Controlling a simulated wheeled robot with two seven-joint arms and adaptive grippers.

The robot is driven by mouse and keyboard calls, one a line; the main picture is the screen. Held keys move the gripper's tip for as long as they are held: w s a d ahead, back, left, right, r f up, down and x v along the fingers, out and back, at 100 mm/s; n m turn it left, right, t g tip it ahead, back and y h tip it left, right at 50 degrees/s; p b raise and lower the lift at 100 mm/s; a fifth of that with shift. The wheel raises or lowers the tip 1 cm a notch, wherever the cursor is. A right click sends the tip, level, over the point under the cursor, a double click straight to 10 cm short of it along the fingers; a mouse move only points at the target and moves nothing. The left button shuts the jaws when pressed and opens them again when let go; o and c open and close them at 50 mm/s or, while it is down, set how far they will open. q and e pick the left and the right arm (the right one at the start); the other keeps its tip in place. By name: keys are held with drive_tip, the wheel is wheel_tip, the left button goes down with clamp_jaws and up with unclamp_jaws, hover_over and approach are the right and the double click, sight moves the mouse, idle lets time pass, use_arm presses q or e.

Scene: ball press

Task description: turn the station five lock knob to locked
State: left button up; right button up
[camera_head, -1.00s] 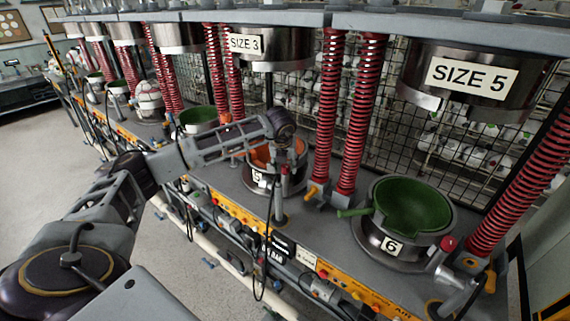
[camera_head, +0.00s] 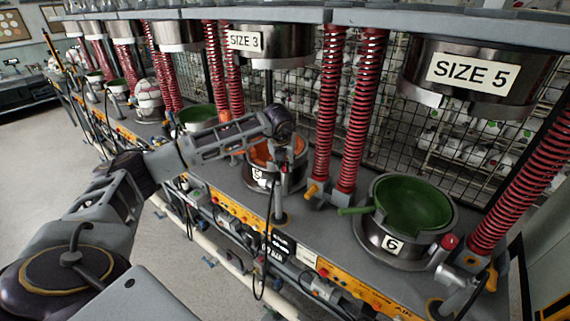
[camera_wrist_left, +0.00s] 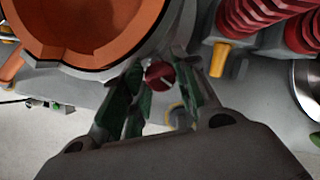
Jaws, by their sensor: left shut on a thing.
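The station five lock knob (camera_wrist_left: 160,74) is a small dark red knob in the left wrist view, just in front of the orange bowl's metal rim. My left gripper (camera_wrist_left: 156,84) has its green-padded fingers on both sides of it and is shut on it. In the head view my left arm reaches across to station five, with the gripper pointing down beside the orange bowl (camera_head: 262,152). The knob is mostly hidden there by the gripper and wrist. I cannot read the knob's lock position. My right gripper is in neither view.
Station six's green bowl (camera_head: 412,203) with its handle and red knob (camera_head: 449,242) stands to the right. Red springs (camera_head: 328,110) rise close to the right of my gripper. A press head marked SIZE 5 (camera_head: 475,75) hangs above. A cable hangs by my wrist.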

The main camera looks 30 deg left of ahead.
use_arm(q)
drive_tip(key=shift+a+f+m+h+b, duration=0.15)
drive_tip(key=shift+m+h+b, duration=0.55)
drive_tip(key=shift+m+b, duration=1.1)
drive_tip(key=shift+m+h+b, duration=0.5)
drive_tip(key=shift+m+b, duration=0.05)
drive_tip(key=shift+m, duration=0.65)
drive_tip(key=shift+a+m+h+b, duration=0.1)
drive_tip(key=shift+m+h+b, duration=0.2)
drive_tip(key=shift+m, duration=0.8)
drive_tip(key=shift+r, duration=0.2)
drive_tip(key=o, duration=1)
drive_tip(key=shift+r, duration=0.1)
